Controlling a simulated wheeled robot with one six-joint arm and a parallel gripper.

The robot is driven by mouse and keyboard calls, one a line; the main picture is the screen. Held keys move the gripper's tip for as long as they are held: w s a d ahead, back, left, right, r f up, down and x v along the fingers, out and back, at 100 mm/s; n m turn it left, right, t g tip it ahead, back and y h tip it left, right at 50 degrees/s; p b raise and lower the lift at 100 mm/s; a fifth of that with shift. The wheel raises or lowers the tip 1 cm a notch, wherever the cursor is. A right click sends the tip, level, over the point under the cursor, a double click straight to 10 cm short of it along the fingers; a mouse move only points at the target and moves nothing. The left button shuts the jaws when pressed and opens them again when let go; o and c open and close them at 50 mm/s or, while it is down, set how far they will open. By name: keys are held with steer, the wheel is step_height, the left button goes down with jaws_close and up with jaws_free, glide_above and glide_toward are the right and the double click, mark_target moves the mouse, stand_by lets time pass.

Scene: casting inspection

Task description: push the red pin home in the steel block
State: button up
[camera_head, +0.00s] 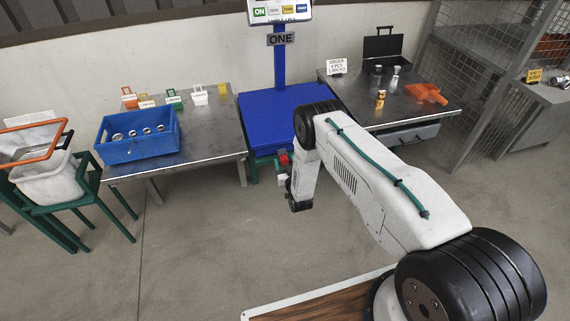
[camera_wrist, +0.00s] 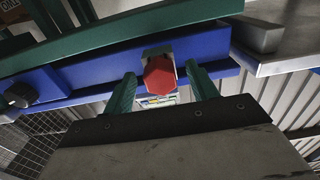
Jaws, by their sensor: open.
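The red pin (camera_wrist: 159,77) shows its six-sided head to the wrist camera, in front of the steel block (camera_wrist: 157,53) on the blue bar. It is also a small red patch in the head view (camera_head: 284,159). My gripper (camera_wrist: 160,70) is open, its two green fingers to the left and right of the pin head in the picture. I cannot tell whether either finger touches it. The pin's shaft and how deep it sits are hidden behind its head. In the head view my arm reaches down in front of the blue stand, and my fingers are hard to make out.
The blue stand (camera_head: 285,118) is between a left table (camera_head: 210,150) with a blue crate (camera_head: 139,152) and a right table (camera_head: 405,112). In the wrist view a dark knob (camera_wrist: 19,95) is at left and a metal table edge (camera_wrist: 285,55) at upper right. The floor in front is clear.

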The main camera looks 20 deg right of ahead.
steer(key=s, duration=0.7)
steer(key=shift+s, duration=0.4)
steer(key=shift+f, duration=0.1)
steer(key=s+f+g, duration=0.6)
steer(key=f+g, duration=0.2)
steer(key=g, duration=0.1)
steer(key=s+r+g, duration=0.3)
steer(key=s+r, duration=0.2)
steer(key=r, duration=0.7)
steer(key=s+d+r+g, duration=0.1)
steer(key=s+r+g, duration=0.3)
steer(key=r, duration=0.9)
steer(key=s+r+g, duration=0.3)
steer(key=s+r, duration=0.2)
steer(key=r, duration=0.7)
steer(key=s+d+r+t, duration=0.2)
steer(key=s+r, duration=2.3)
steer(key=r, duration=0.2)
steer(key=shift+r, duration=0.25)
